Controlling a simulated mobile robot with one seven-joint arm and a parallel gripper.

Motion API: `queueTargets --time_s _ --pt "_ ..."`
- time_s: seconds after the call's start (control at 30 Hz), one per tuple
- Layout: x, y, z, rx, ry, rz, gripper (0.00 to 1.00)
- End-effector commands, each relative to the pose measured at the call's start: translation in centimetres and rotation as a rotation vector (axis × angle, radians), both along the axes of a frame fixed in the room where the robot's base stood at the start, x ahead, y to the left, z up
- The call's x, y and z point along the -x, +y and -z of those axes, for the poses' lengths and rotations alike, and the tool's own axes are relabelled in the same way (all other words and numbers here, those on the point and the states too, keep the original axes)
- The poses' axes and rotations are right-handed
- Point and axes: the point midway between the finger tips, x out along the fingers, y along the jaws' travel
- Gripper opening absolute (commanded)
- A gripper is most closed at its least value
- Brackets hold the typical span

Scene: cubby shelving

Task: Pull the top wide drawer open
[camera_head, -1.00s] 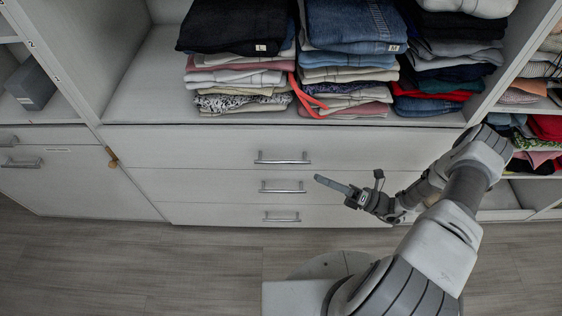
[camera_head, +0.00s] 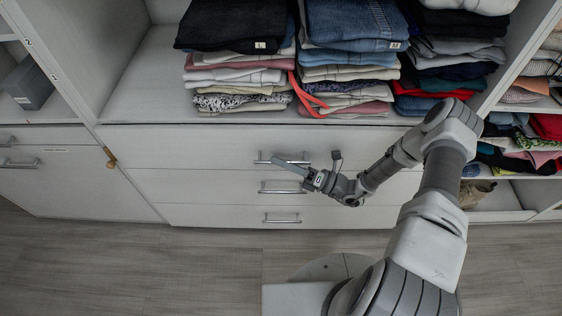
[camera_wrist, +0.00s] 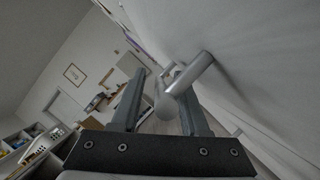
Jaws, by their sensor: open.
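The top wide drawer (camera_head: 203,147) is the uppermost of three stacked white drawers in the head view, and it is closed. Its metal bar handle (camera_head: 284,159) is partly hidden by my gripper. My gripper (camera_head: 276,161) is at the handle's right half, pointing left. In the wrist view, my gripper (camera_wrist: 160,112) is open, and a metal bar handle (camera_wrist: 185,78) reaches between the two fingers, standing off a white front on the right. I cannot tell whether the fingers touch it.
Two more drawers with bar handles, the middle (camera_head: 283,188) and the bottom (camera_head: 281,218), lie below. Folded clothes (camera_head: 350,60) fill the open shelf above. A cupboard door (camera_head: 75,185) stands to the left. The wooden floor (camera_head: 150,270) in front is clear.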

Motion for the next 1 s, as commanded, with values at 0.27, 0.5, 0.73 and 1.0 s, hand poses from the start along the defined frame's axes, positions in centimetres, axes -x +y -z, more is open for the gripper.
queueTargets --time_s 0.27,0.5,0.73,1.0 --pt "0.01 -0.04 0.0 0.0 0.0 0.0 0.09" --pt "0.01 -0.06 0.01 0.0 0.0 0.0 0.0" --pt "0.02 -0.07 0.01 0.0 0.0 0.0 0.0" --pt "0.02 -0.08 0.01 0.0 0.0 0.0 0.0"
